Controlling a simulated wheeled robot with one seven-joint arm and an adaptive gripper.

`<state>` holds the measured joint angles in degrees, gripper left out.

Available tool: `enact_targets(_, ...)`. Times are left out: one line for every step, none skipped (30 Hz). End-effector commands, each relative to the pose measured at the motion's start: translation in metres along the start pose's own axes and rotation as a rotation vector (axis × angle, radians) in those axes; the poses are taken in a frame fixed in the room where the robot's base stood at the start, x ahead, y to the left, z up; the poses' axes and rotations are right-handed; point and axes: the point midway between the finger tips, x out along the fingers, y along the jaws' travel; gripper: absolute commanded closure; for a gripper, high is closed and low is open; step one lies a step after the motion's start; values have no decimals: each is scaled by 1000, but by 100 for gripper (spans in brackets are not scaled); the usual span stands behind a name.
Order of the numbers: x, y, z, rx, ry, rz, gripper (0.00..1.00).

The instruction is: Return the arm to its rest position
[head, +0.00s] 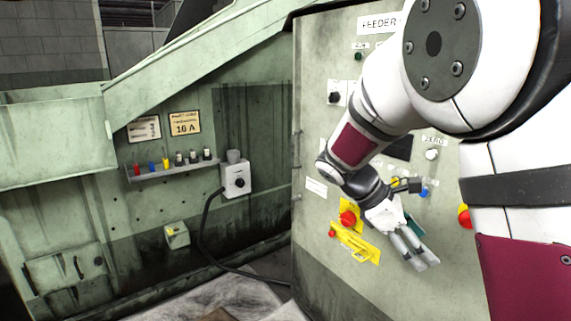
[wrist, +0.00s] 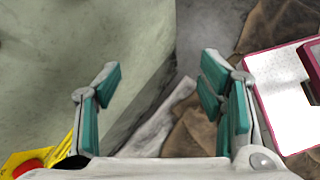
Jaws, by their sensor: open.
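My arm reaches in from the right in the head view, bent at the elbow and pointing down. My gripper (head: 418,250) hangs in front of the green control cabinet (head: 320,265), near its lower front. In the wrist view my gripper (wrist: 165,100) has its two teal-padded fingers wide apart, with nothing between them. The floor and the cabinet's edge show beyond the fingers.
A red button on a yellow plate (head: 355,246) sits just left of my gripper; the yellow plate also shows in the wrist view (wrist: 45,140). A shelf (head: 175,173) with small coloured items and a socket box (head: 236,181) with a black cable are on the machine wall at left.

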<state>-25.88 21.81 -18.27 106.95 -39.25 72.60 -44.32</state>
Motion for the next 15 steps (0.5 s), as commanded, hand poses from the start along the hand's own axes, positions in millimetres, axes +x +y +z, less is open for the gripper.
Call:
enact_targets(-2, -15, 13, 64, 48, -28, 37)
enact_targets(-3, -25, 19, 101, 75, -46, 37)
enact_targets(-5, -38, 26, 151, 110, -70, 37)
enact_targets(-7, -47, 32, 189, 135, -87, 37)
enact_targets(-8, -57, 37, 226, 160, -106, 37)
enact_targets(-10, -70, 43, 274, 192, -129, 37)
enact_targets(-12, -80, 48, 310, 215, -146, 37)
enact_targets(-13, -90, 52, 347, 238, -165, 37)
enact_targets(-16, -104, 57, 393, 267, -189, 37)
enact_targets(-17, -114, 61, 430, 288, -207, 37)
enact_targets(-19, -124, 64, 464, 309, -224, 37)
enact_targets(-22, -138, 68, 510, 336, -248, 37)
enact_targets(-23, -149, 71, 544, 355, -265, 37)
enact_targets(-25, -159, 74, 580, 374, -283, 37)
enact_targets(-27, -173, 76, 625, 399, -306, 37)
